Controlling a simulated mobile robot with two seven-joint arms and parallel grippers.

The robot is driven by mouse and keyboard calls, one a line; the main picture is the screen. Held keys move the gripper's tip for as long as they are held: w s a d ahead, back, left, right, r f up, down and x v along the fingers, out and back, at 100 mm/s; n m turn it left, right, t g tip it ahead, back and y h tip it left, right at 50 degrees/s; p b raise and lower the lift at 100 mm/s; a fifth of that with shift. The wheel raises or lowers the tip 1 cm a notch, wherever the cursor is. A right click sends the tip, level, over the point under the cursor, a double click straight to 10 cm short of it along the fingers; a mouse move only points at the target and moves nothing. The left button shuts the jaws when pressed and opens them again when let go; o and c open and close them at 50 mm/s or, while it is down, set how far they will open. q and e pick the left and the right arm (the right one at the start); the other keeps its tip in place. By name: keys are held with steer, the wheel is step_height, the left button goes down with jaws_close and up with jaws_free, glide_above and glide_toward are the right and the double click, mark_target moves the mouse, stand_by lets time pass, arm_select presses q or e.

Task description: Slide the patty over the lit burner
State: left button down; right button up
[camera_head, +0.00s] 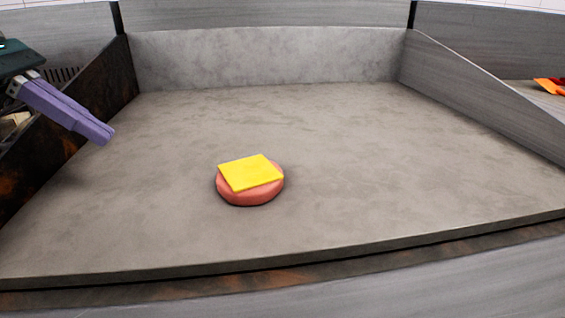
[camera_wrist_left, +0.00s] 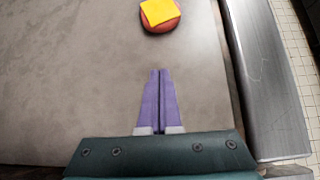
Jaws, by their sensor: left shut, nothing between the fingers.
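A reddish-pink round patty (camera_head: 250,196) lies on the grey griddle, a little left of the middle. A square yellow cheese slice (camera_head: 250,172) lies on top of it. In the left wrist view the patty (camera_wrist_left: 161,28) is near the top edge, with the cheese (camera_wrist_left: 158,11) on it. My left gripper (camera_head: 108,137) comes in from the left, above the griddle's left side and apart from the patty. Its purple fingers (camera_wrist_left: 160,72) are shut together and empty. My right gripper is in neither view. I cannot make out a lit burner in either view.
The grey griddle plate (camera_head: 380,170) is otherwise bare, with free room all around the patty. A rusty dark wall (camera_head: 118,75) borders its left side, a grey wall (camera_head: 270,57) its back and a metal wall (camera_head: 480,95) its right. Orange-red items (camera_head: 550,86) lie beyond the right wall.

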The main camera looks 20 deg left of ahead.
arm_select(q)
steer(key=shift+d+f, duration=0.1)
steer(key=shift+f, duration=0.1)
steer(key=p, duration=0.1)
glide_toward(197, 189)
steer(key=x, duration=0.5)
steer(key=shift+s+f, duration=0.1)
steer(key=shift+f, duration=0.1)
steer(key=shift+w+d+r+p, duration=0.1)
steer(key=shift+w+d+p, duration=0.35)
steer(key=shift+w+d, duration=0.55)
steer(key=shift+d, duration=0.45)
